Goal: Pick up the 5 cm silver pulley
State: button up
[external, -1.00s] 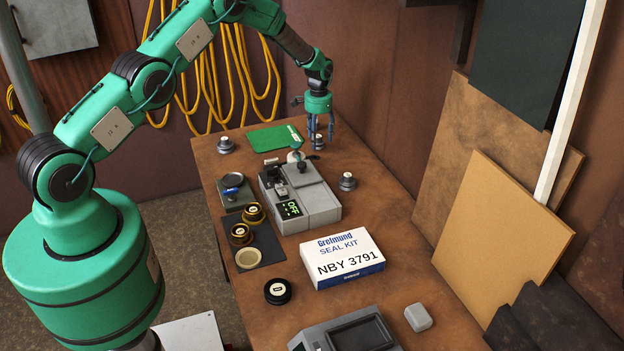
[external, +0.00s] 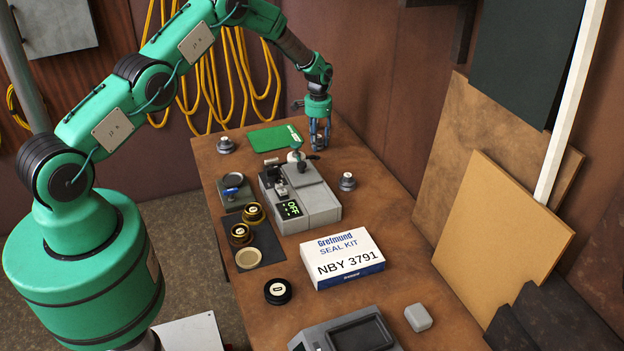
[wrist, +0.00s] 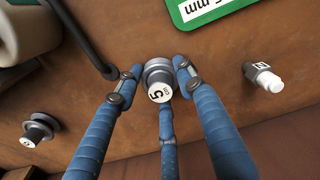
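The silver pulley (wrist: 158,72) stands on the bench in the wrist view, its white cap marked 5 and smaller letters. My gripper (wrist: 157,80) has three blue fingers spread around it, one on each side and one below in the picture. Narrow gaps seem to remain between the two side fingertips and the pulley; contact of the lower finger cannot be told. The gripper is open. In the external view my gripper (external: 320,144) points down at the far end of the bench, and its fingers largely hide the pulley.
A grey device with a dark lever (external: 303,202) stands close by. A green mat (external: 272,138) lies left of the gripper. Other small pulleys stand at left (external: 226,145) and nearer (external: 347,181). A white-tipped part (wrist: 265,76) is right in the wrist view. A wall borders the bench's right.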

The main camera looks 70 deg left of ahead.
jog(key=c, duration=0.5)
jog(key=shift+o, duration=0.2)
jog(key=shift+r, duration=0.15)
jog(key=shift+r, duration=4.9)
